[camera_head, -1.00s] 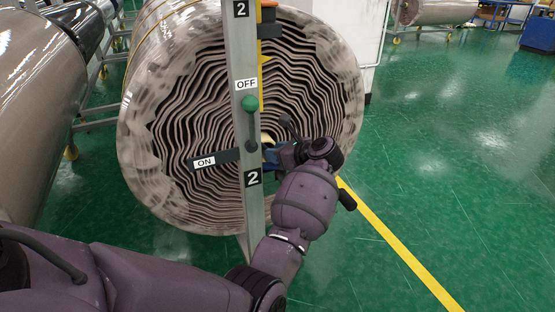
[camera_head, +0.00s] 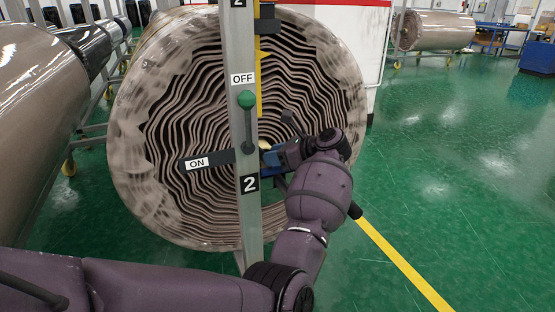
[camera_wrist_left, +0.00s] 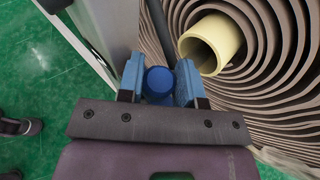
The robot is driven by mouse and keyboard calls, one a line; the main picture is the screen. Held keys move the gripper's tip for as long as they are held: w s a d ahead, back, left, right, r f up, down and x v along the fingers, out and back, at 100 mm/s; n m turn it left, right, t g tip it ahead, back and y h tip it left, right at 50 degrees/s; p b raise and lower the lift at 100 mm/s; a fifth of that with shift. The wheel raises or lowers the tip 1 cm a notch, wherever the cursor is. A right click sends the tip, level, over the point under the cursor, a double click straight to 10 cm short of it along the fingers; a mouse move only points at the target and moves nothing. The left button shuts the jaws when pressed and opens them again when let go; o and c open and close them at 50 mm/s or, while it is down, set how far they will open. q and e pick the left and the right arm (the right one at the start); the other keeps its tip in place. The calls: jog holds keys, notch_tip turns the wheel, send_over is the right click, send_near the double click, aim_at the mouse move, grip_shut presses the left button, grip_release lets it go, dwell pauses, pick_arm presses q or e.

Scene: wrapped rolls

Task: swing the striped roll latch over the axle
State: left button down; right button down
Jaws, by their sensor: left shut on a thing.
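The large wrapped roll (camera_head: 140,165) faces me behind an upright grey metal post (camera_head: 236,120). A dark bar (camera_head: 223,158) with an ON label crosses the post and slants slightly. A narrow yellow strip (camera_head: 258,90) runs beside the post; I cannot tell whether it belongs to the latch. The pale yellow axle tube (camera_wrist_left: 212,43) sticks out of the roll's core, right of a dark bar in the left wrist view. My left gripper (camera_head: 274,158) is right of the post, its blue fingers shut on a blue knob (camera_wrist_left: 160,82). My right gripper is not in view.
Another roll (camera_head: 35,120) lies along the left. A yellow floor line (camera_head: 400,262) runs at the right, where the green floor is open. A white cabinet (camera_head: 376,50) stands behind.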

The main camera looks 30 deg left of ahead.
pick_arm(q)
jog(key=shift+w+a+n+g+b, duration=0.1)
jog(key=shift+a+n+g+b, duration=0.05)
jog(key=shift+n+g+b, duration=0.2)
jog(key=shift+r+n+g, duration=0.15)
jog(key=shift+n+g, duration=0.1)
dwell(0.3)
jog(key=c, duration=1.1)
grip_release()
jog(key=shift+a, duration=0.1)
jog(key=shift+o, duration=0.2)
